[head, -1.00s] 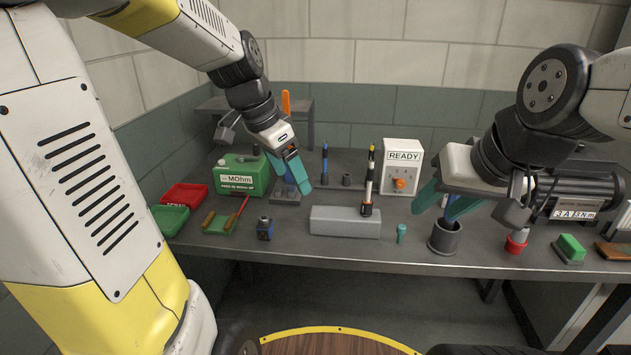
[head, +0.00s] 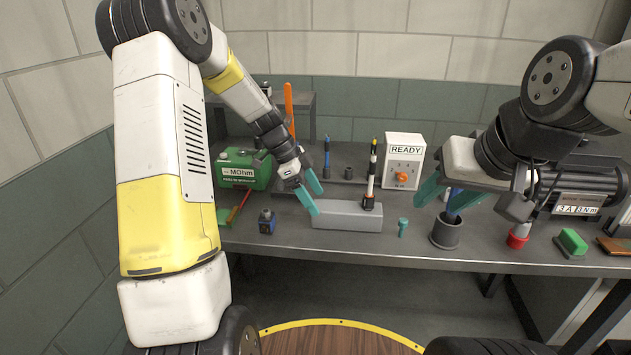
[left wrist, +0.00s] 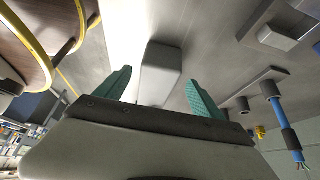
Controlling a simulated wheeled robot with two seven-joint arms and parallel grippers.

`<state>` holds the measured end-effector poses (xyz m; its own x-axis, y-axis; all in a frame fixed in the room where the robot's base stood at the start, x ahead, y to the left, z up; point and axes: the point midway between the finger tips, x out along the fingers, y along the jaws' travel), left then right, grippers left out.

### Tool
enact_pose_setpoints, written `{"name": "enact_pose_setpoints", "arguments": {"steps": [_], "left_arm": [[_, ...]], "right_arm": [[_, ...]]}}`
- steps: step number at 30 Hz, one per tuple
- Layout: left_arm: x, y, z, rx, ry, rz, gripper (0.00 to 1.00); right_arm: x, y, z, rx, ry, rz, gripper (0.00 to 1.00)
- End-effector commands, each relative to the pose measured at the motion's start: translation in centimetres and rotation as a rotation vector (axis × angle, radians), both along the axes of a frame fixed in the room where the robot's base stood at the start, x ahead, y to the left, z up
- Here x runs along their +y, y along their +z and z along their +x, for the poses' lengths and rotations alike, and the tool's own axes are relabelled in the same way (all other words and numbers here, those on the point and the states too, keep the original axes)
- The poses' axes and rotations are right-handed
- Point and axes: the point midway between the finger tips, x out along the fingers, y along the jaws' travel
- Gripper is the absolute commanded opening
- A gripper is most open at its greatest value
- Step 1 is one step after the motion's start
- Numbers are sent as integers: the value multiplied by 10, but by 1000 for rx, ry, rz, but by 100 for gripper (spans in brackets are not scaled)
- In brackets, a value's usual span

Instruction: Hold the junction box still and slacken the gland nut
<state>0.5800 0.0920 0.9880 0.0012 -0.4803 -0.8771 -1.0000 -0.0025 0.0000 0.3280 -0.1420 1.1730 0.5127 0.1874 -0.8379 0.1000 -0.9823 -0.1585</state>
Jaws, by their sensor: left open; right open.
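The junction box, which I take to be the long grey box (head: 340,215), lies on the bench near its front edge. A striped black and white cable (head: 373,165) stands upright at its right end, with a dark fitting, apparently the gland nut (head: 369,201), at its foot. My left gripper (head: 314,198) is open at the box's left end; in the left wrist view the box (left wrist: 160,72) shows between the fingers, with contact unclear. My right gripper (head: 448,194) is open above a dark grey cup (head: 445,234), its fingers either side of a blue handle standing in it.
A white READY box (head: 403,160) stands behind the junction box. A small teal part (head: 403,228), a red cup (head: 517,238) and a green block (head: 572,243) sit along the front edge. A small blue-black block (head: 267,222) and a green MOhm case (head: 243,169) are at left.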

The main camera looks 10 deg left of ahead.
Motion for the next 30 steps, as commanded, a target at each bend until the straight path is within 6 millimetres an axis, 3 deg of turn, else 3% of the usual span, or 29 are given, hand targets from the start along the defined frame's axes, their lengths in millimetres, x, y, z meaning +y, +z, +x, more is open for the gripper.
{"name": "enact_pose_setpoints", "arguments": {"steps": [12, 27, 30], "left_arm": [[-21, -40, 0, 2, 1, 1, 78], [-26, -49, 0, 0, 1, 1, 78], [-26, -48, 0, 0, 1, 1, 60]], "right_arm": [[0, 0, 0, 0, 0, 0, 47], [0, 0, 0, 0, 0, 0, 47], [0, 0, 0, 0, 0, 0, 47]]}}
